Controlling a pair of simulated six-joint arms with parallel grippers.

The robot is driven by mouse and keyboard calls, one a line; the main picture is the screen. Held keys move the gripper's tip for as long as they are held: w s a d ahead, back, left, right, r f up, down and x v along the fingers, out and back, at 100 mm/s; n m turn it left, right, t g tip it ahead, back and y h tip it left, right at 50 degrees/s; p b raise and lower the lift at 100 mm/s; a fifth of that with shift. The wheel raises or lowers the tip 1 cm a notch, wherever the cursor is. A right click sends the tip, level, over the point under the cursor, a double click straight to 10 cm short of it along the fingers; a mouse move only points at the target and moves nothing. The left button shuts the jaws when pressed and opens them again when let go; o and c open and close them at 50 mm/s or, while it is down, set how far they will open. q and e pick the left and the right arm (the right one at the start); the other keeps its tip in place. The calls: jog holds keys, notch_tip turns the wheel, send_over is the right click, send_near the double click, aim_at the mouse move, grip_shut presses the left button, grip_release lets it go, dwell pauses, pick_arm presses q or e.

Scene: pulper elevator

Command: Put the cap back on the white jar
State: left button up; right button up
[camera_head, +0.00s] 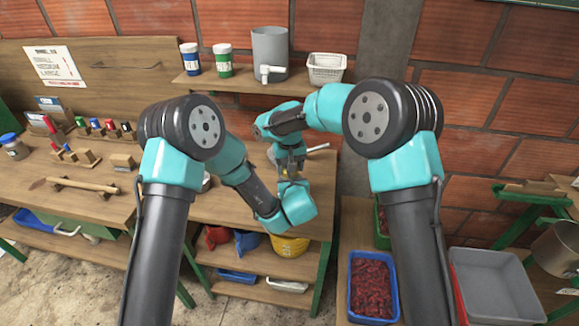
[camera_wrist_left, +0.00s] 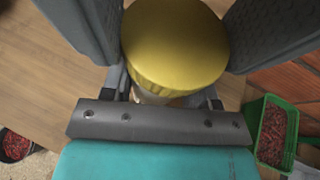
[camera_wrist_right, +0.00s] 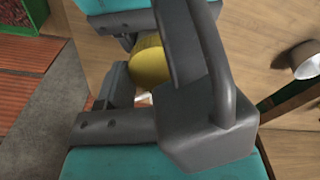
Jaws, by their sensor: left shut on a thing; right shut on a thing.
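The yellow cap (camera_wrist_left: 175,45) is right above the white jar (camera_wrist_left: 152,97), of which only a pale strip shows below the cap's edge in the left wrist view. I cannot tell whether the cap touches the jar's rim. My left gripper (camera_head: 288,181) is shut on the jar, low, from the near side. My right gripper (camera_head: 290,163) is shut on the cap, its grey fingers on both sides of it. The cap also shows between grey fingers in the right wrist view (camera_wrist_right: 150,62). In the head view the grippers hide jar and cap.
The wooden workbench (camera_head: 225,204) lies below my grippers. Coloured items stand on the left bench (camera_head: 95,195). Crates stand at the lower right.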

jog(key=shift+f, duration=0.55)
pick_arm(q)
grip_shut()
pick_arm(e)
jog(key=o, duration=0.6)
jog(key=shift+c, duration=0.2)
jog(key=o, duration=0.4)
jog(key=shift+r, duration=0.1)
jog(key=shift+r, duration=2.15)
jog(key=shift+o, duration=0.4)
jog(key=shift+o, duration=0.8)
